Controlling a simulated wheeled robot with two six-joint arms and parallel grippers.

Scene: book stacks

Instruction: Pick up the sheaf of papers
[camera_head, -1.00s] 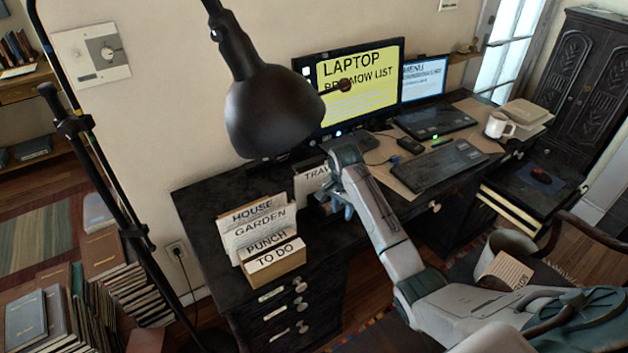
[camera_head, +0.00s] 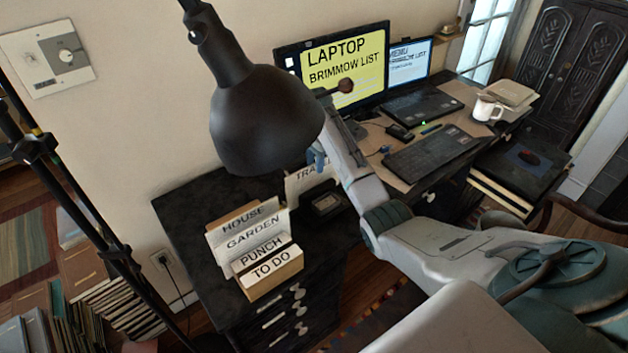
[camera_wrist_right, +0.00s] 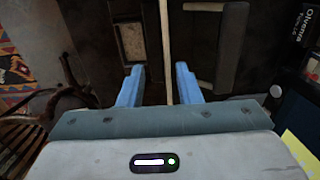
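A white sheaf of papers lettered "TRA…" (camera_head: 296,188) stands upright on the dark desk, partly hidden behind my right arm. Other upright papers lettered "HOUSE" and "GARDEN" (camera_head: 252,242) stand in a holder (camera_head: 275,283) in front of it, with "PUNCH" and "TO DO" cards. My right gripper (camera_head: 317,160) is just above the "TRA…" sheaf, its fingers partly hidden. In the right wrist view, the gripper (camera_wrist_right: 158,84) is open, and a thin pale edge (camera_wrist_right: 166,45), seemingly the sheaf edge-on, runs down between its two blue fingers. My left gripper is not in view.
A black lamp head (camera_head: 262,120) hangs close to my right gripper. A monitor (camera_head: 345,75), a keyboard (camera_head: 428,155) and a white mug (camera_head: 486,108) are on the desk. A small dark tray (camera_head: 326,203) lies beside the sheaf.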

